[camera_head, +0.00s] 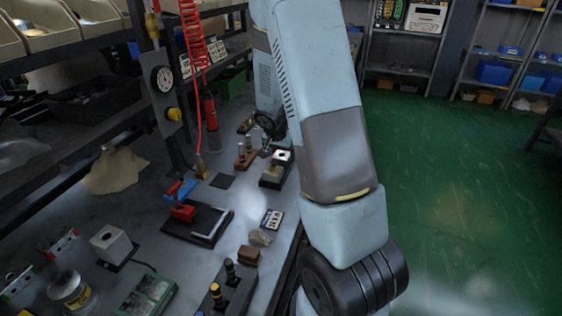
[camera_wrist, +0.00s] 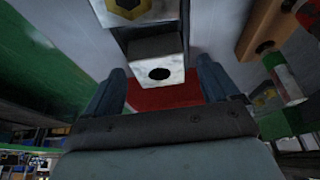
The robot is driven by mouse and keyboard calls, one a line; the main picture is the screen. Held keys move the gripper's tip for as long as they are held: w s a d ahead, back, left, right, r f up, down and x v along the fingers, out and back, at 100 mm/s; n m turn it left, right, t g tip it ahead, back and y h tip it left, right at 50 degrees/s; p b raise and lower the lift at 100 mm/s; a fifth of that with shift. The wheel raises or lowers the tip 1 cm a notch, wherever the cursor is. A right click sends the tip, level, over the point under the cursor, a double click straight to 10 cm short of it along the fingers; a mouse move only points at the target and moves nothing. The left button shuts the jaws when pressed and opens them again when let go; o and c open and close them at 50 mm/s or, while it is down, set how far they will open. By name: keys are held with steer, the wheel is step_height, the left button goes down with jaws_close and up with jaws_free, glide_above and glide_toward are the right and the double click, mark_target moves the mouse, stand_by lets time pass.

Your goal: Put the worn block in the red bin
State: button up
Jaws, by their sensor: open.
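In the wrist view, a pale metal block (camera_wrist: 160,58) with a round black hole and scuffed faces sits between the fingers of my gripper (camera_wrist: 160,72). The fingers are open, one on each side of it; I cannot tell whether they touch it. A flat red surface (camera_wrist: 165,98) shows behind the block; I cannot tell whether it is the red bin. In the head view, a pale-topped block (camera_head: 282,156) with a dark hole stands on a dark base at the bench's far right edge, close to my gripper, which my arm partly hides. No red bin is clearly identifiable.
A wooden rack (camera_head: 246,158) with red and green pieces stands close left of the block. A red coiled hose (camera_head: 194,40) hangs above.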

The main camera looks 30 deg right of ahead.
steer(key=shift+w+d+f, duration=0.1)
steer(key=shift+f, duration=0.35)
steer(key=c, duration=1.5)
steer(key=shift+r, duration=0.15)
